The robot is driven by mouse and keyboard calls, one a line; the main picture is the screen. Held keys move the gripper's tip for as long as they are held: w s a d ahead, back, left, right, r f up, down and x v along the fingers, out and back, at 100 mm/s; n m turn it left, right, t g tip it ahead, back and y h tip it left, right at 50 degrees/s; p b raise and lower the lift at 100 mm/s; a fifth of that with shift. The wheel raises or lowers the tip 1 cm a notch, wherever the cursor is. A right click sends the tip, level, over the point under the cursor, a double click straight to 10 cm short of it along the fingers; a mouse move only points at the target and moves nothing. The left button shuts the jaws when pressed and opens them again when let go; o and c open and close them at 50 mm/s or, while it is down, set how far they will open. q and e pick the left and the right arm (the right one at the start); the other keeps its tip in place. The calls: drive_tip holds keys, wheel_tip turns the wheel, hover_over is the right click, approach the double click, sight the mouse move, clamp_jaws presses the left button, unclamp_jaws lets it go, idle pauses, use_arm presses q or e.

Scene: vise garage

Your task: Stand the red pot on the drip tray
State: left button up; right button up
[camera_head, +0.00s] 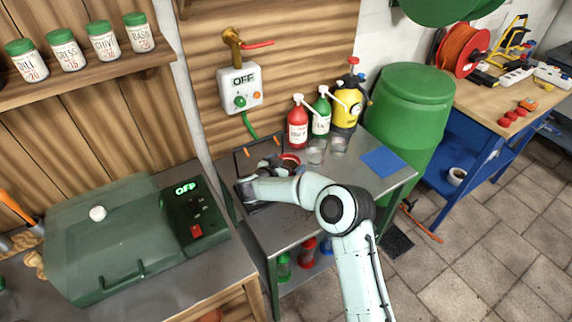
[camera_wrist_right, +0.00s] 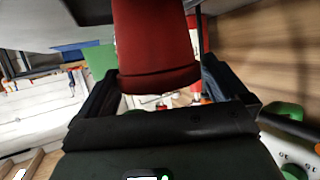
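The red pot (camera_wrist_right: 155,45) fills the upper middle of the right wrist view, which looks upside down. In the head view the pot (camera_head: 290,161) shows partly behind my right forearm, on the grey metal bench, dark inside. My right gripper (camera_wrist_right: 160,88) has one finger on each side of the pot, close against its walls; it looks shut on it. In the head view the fingers are mostly hidden by my wrist. A dark flat edge (camera_wrist_right: 85,10) beside the pot may be the drip tray; I cannot tell. My left gripper is out of view.
A red bottle (camera_head: 298,128), a green bottle (camera_head: 321,120) and a yellow sprayer (camera_head: 346,108) stand at the bench's back. Clear glasses stand before them. A blue pad (camera_head: 383,161) lies at right. A thin black frame (camera_head: 236,163) stands near my wrist.

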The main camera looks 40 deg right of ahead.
drive_tip(key=shift+a+r, duration=0.1)
drive_tip(key=shift+r, duration=0.1)
drive_tip(key=v, duration=1.2)
drive_tip(key=shift+s, duration=0.1)
